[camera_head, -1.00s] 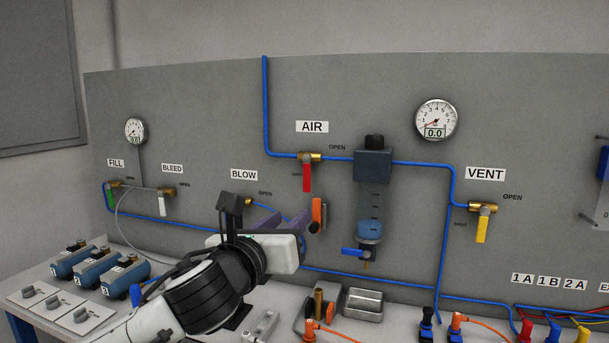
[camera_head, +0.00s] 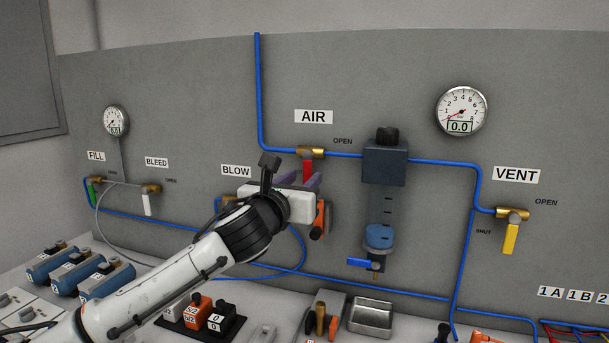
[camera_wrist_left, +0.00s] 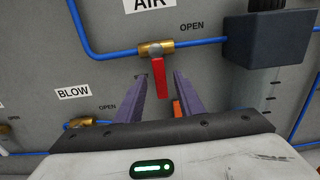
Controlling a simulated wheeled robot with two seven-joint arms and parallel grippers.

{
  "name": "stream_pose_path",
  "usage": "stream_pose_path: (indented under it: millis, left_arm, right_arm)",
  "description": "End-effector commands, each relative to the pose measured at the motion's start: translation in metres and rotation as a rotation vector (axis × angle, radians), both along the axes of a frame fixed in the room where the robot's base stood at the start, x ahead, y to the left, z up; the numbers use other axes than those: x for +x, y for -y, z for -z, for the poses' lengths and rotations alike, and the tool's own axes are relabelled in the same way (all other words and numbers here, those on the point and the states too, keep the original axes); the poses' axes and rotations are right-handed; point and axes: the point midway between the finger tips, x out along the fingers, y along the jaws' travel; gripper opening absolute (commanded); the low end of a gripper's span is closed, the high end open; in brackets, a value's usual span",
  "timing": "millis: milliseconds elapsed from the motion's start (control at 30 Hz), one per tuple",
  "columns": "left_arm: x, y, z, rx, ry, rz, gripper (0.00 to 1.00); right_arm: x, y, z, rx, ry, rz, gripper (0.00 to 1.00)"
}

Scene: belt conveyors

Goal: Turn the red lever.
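The red lever (camera_head: 307,170) hangs down from a brass valve (camera_head: 311,153) under the AIR label on the grey panel. In the left wrist view the red lever (camera_wrist_left: 159,78) points straight down, between and beyond the fingertips. My left gripper (camera_head: 312,181) is just below and in front of the lever in the head view, and it hides the lever's lower part. In the left wrist view its two purple fingers (camera_wrist_left: 160,80) are apart, one on each side of the lever. I cannot tell whether they touch it. My right gripper is not in view.
An orange-handled part (camera_head: 320,219) is on the panel just right of my left gripper. The blue filter unit (camera_head: 384,165) juts out further right. A yellow lever (camera_head: 510,239) hangs under VENT. A metal tray (camera_head: 370,315) stands on the bench below.

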Motion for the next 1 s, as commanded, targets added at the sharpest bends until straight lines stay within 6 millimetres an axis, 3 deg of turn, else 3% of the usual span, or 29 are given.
stream_pose_path:
  millis: [200,533,733,1000]
  left_arm:
    - [0.015,0.005,-0.001,-0.001,0.001,0.000,0.34]
    - [0.017,0.005,0.000,0.000,0.001,0.000,0.34]
    - [0.017,0.005,0.000,0.000,0.001,0.000,0.02]
    - [0.016,0.005,0.000,-0.003,-0.001,0.000,0.00]
  right_arm:
    - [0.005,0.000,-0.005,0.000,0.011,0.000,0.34]
    - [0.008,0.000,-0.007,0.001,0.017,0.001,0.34]
    - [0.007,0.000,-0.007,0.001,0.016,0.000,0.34]
    - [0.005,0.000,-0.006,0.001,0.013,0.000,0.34]
